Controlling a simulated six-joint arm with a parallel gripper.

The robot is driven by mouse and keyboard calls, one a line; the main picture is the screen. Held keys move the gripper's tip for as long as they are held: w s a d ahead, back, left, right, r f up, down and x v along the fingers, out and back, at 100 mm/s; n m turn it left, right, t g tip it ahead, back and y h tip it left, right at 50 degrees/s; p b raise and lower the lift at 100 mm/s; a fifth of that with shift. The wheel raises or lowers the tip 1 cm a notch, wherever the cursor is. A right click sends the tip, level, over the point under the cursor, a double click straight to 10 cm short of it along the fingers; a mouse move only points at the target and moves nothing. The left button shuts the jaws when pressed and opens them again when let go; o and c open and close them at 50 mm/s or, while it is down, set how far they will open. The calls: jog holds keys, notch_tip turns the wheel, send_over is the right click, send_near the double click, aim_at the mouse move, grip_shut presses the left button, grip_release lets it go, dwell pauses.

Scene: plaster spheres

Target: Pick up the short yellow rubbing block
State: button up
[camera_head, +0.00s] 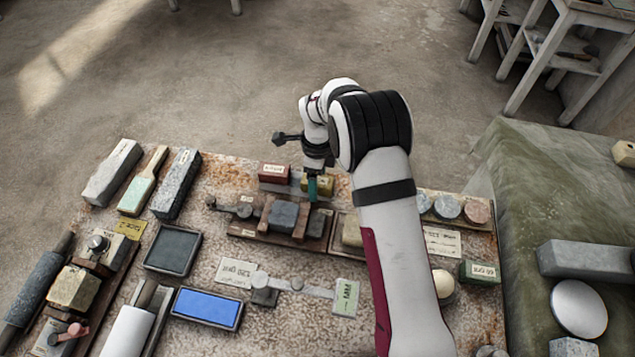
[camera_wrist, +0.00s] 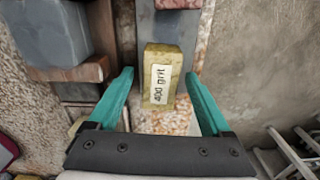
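A short yellow block (camera_head: 322,185) lies on a grey strip at the back edge of the table, right of a red block (camera_head: 273,173). In the wrist view the yellow block (camera_wrist: 162,75) carries a white label reading "400 grit". My gripper (camera_head: 312,190) has teal fingers and points down at the yellow block, partly covering it in the head view. In the wrist view my gripper (camera_wrist: 159,72) is open, with one finger on each side of the block and a visible gap to both. The height of the fingertips above the block is hard to tell.
A wooden holder with a grey block (camera_head: 284,216) stands just in front; it also shows left in the wrist view (camera_wrist: 45,40). A pale yellowish block (camera_head: 352,231) sits to the right, partly behind my arm. A dark tray (camera_head: 173,250) and blue pad (camera_head: 208,307) lie left.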

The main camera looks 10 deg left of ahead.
aim_at(323, 181)
grip_shut()
jog(key=shift+r, duration=0.15)
jog(key=shift+r, duration=0.35)
jog(key=r, duration=0.2)
jog(key=d+r, duration=0.1)
jog(key=r, duration=0.1)
jog(key=shift+d, duration=0.15)
jog(key=s+d+r, duration=0.1)
jog(key=d+r, duration=0.5)
jog(key=d, duration=0.4)
jog(key=shift+s+d, duration=0.15)
jog(key=shift+d, duration=0.05)
jog(key=c, duration=0.5)
grip_release()
grip_shut()
